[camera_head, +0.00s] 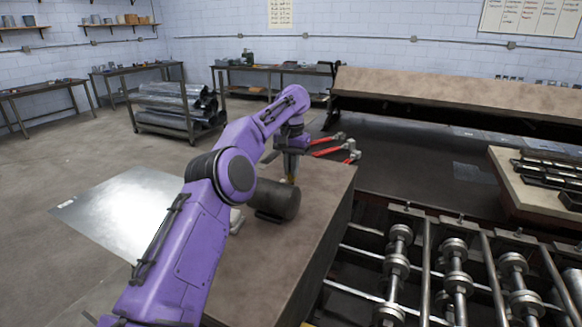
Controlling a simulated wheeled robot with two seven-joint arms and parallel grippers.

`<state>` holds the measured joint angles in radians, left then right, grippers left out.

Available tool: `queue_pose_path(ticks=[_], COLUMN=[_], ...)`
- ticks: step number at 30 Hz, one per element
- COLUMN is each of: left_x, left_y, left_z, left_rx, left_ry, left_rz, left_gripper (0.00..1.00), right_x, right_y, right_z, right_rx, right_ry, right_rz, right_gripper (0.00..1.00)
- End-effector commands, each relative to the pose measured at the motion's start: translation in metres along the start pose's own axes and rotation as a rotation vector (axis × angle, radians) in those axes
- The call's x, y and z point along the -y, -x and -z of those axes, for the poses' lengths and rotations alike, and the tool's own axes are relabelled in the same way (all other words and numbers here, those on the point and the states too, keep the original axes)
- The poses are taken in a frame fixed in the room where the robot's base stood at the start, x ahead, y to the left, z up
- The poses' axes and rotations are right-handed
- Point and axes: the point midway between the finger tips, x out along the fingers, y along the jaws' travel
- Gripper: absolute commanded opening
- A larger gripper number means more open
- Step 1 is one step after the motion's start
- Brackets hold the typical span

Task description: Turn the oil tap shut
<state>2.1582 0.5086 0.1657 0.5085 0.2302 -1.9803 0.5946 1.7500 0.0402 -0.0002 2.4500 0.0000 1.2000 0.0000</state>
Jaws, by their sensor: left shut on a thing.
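My left arm, purple, reaches in from the bottom left over a brown-topped machine housing (318,205). My left gripper (290,174) points down just behind a dark motor-like cylinder (279,199) on that top. The gripper is shut on a small yellowish part, which I take to be the oil tap (291,180). The fingers hide most of it, so I cannot tell which way its handle is turned. My right gripper is not in view.
Red-handled levers or tools (329,150) lie close beyond my gripper. Steel forming rollers (398,262) fill the lower right. A flat metal sheet (115,215) is at the left. A cart of dark ducts (178,107) stands behind, with open floor around it.

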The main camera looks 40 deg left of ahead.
Motion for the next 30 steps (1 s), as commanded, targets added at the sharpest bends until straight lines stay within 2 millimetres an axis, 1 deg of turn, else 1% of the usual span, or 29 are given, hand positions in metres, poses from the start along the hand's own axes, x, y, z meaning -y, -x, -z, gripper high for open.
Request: queue_pose_path(ticks=[5,11,17,30], left_x=[-0.0029,-0.0022,-0.0023,-0.0029], left_y=[0.0018,0.0024,0.0030,0.0036], left_z=[0.0014,0.0014,0.0016,0.0019], left_rx=[-0.007,-0.009,-0.010,-0.014], left_ry=[-0.014,-0.084,-0.231,-0.647], left_rz=[-0.006,-0.006,-0.005,-0.004], left_gripper=[0.00,0.00,0.00,0.00], right_x=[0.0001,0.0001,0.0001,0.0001], right_y=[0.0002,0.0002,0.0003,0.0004], right_z=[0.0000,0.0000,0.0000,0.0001], right_rx=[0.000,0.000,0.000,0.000], right_ry=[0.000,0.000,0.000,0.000], right_rz=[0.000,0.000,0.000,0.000], right_gripper=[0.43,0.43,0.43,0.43])
